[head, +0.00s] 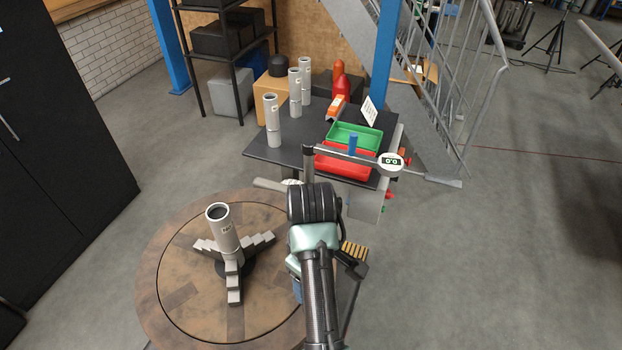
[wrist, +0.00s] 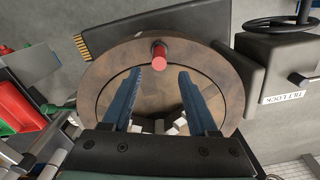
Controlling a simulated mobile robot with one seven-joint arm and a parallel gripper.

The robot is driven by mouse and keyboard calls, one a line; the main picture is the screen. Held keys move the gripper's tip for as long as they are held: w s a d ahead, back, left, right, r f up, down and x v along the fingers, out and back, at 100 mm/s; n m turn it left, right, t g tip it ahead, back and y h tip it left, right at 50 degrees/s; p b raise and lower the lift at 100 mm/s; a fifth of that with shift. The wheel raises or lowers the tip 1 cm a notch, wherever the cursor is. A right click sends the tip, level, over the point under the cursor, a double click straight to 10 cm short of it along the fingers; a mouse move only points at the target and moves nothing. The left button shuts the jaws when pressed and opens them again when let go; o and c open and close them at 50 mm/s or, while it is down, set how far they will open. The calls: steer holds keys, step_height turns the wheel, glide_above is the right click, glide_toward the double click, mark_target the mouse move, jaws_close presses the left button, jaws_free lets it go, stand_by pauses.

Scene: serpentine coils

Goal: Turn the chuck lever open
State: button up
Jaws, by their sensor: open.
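A lever with a red cylindrical grip (wrist: 159,58) stands out over the round table's rim in the wrist view, its end pointing toward me. I take it for the chuck lever; my arm hides it in the head view. My gripper (wrist: 158,74) is open, with one blue finger on each side of the grip's line. The grip shows just beyond the fingertips, and I see no contact. The three-jaw chuck (head: 234,288) lies on the brown round table (head: 160,300) with a grey tube (head: 225,236) upright among its jaws. In the wrist view my gripper hides most of the chuck.
A grey housing with a black handwheel (wrist: 285,24) and a tilt lock label (wrist: 283,98) is close on the right in the wrist view. Behind the round table, a dark bench (head: 262,150) holds several tubes, a green tray (head: 372,131) and a red tray (head: 335,168).

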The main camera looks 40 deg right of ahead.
step_height(320, 180, down, 10)
steer(key=shift+r+p, duration=0.25)
steer(key=shift+p, duration=0.35)
jaws_close()
steer(key=shift+w+r, duration=0.1)
stand_by(1.0)
